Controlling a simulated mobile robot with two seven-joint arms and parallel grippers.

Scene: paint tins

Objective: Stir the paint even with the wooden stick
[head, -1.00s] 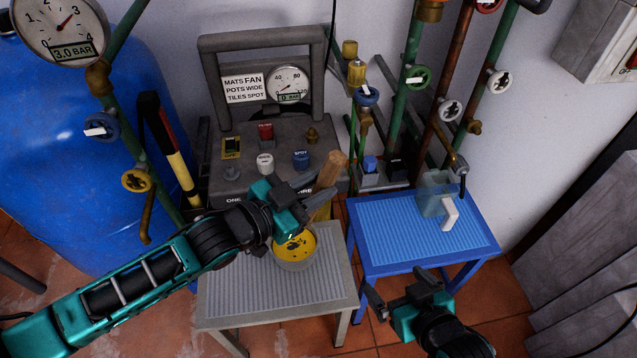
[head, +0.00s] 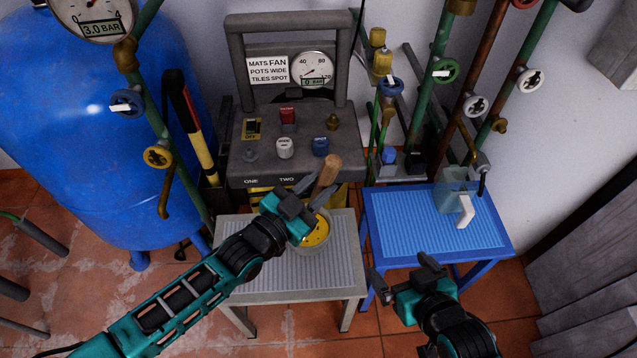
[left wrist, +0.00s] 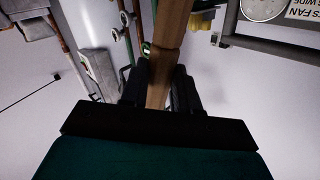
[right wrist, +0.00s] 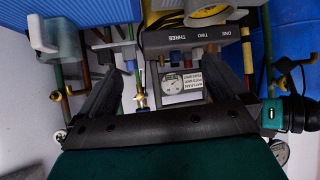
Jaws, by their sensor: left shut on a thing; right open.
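The wooden stick (head: 327,172) stands up tilted over the paint tin. My left gripper (head: 305,193) is shut on it; the stick also shows between the fingers in the left wrist view (left wrist: 168,45). The tin (head: 325,248) is round and grey, on the grey ribbed table, with yellow paint (head: 316,233) showing a few dark patches. The stick's lower end is hidden behind my gripper, so I cannot tell how deep it sits. My right gripper (head: 403,277) is open and empty, in front of the blue table.
The grey table (head: 270,283) has bare room around the tin. A clear jug with a white handle (head: 455,198) stands on the blue table (head: 400,225). A grey machine (head: 290,130), pipes with valves and a blue tank (head: 80,150) stand behind.

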